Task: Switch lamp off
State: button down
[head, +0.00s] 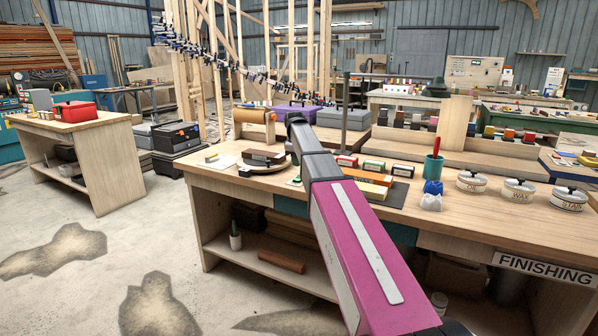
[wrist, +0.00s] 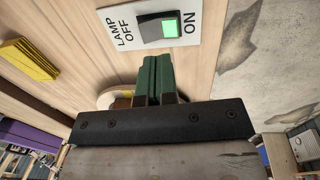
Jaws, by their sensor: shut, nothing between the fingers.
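The lamp switch (wrist: 158,28) is a black rocker on a white plate in the upper middle of the wrist view. The plate reads LAMP OFF on the left and ON on the right. The rocker's right part, on the ON side, glows green. My gripper (wrist: 156,58) is shut and empty, with its green fingers together. In the picture the fingertips lie just below the rocker, close to the plate's lower edge. I cannot tell whether they touch it. In the head view my arm hides the gripper, and I cannot make out the switch or the lamp.
The wooden workbench (head: 465,222) holds cans (head: 518,191), a green cup (head: 433,168) and several blocks. The wrist view shows a yellow block (wrist: 28,60) at left and stained concrete floor (wrist: 262,50) at right. Open floor lies left of the bench, before another table (head: 85,128).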

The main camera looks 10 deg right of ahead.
notch_tip(320, 180, up, 8)
jog(key=shift+s+a+r, duration=0.15)
jog(key=shift+s+a, duration=0.2)
jog(key=shift+s, duration=0.05)
jog(key=shift+s, duration=0.1)
